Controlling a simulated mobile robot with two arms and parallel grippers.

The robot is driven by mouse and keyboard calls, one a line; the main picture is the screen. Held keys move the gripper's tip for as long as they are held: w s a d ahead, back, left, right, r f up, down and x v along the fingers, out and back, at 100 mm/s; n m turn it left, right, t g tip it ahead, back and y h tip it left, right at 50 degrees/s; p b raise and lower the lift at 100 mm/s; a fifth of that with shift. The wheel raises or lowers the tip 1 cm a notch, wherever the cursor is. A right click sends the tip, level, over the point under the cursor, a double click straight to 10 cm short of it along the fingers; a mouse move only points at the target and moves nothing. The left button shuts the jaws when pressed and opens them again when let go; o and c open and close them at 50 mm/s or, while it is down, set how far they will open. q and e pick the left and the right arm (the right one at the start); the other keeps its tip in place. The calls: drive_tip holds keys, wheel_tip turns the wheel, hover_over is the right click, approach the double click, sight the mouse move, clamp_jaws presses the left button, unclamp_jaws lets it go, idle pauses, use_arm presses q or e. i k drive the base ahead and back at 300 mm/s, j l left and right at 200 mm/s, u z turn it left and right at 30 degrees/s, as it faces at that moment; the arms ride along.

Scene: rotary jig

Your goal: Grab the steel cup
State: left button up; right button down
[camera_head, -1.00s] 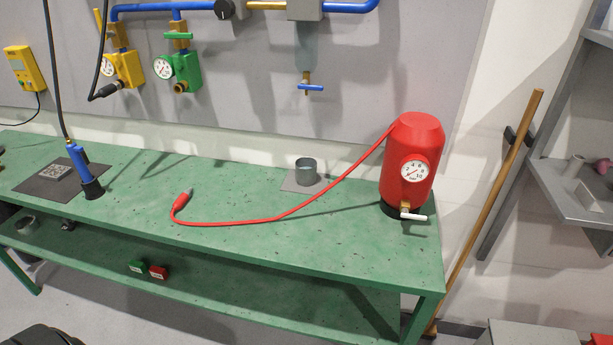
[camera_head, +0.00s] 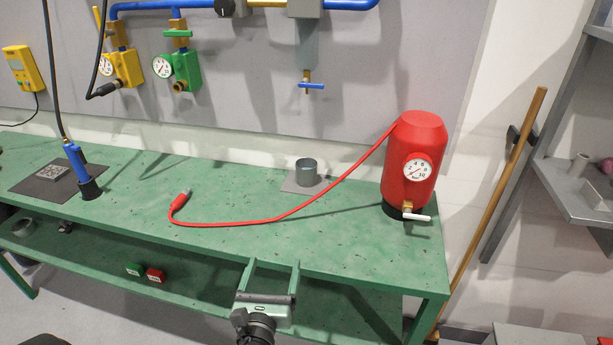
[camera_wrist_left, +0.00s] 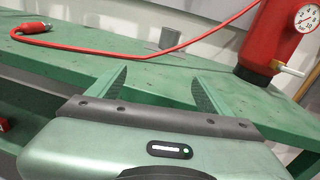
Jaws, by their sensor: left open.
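The steel cup (camera_head: 306,171) stands upright on a small grey plate (camera_head: 290,187) near the back of the green bench. It also shows in the left wrist view (camera_wrist_left: 171,37), small, beyond the red hose. My left gripper (camera_head: 273,264) is open and empty at the bench's front edge, in front of the cup and apart from it. Its two fingers (camera_wrist_left: 158,82) point toward the bench in the left wrist view. My right gripper is not in view.
A red tank (camera_head: 410,165) with a gauge stands right of the cup. Its red hose (camera_head: 270,219) lies across the bench between my left gripper and the cup. A blue tool (camera_head: 77,165) stands at the left. A blue-handled tap (camera_head: 310,85) hangs above the cup.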

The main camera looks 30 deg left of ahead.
sight(305, 167)
drive_tip(key=i+j, duration=0.2)
drive_tip(key=i, duration=0.3)
drive_tip(key=i+j, duration=0.15)
drive_tip(key=i, duration=0.3)
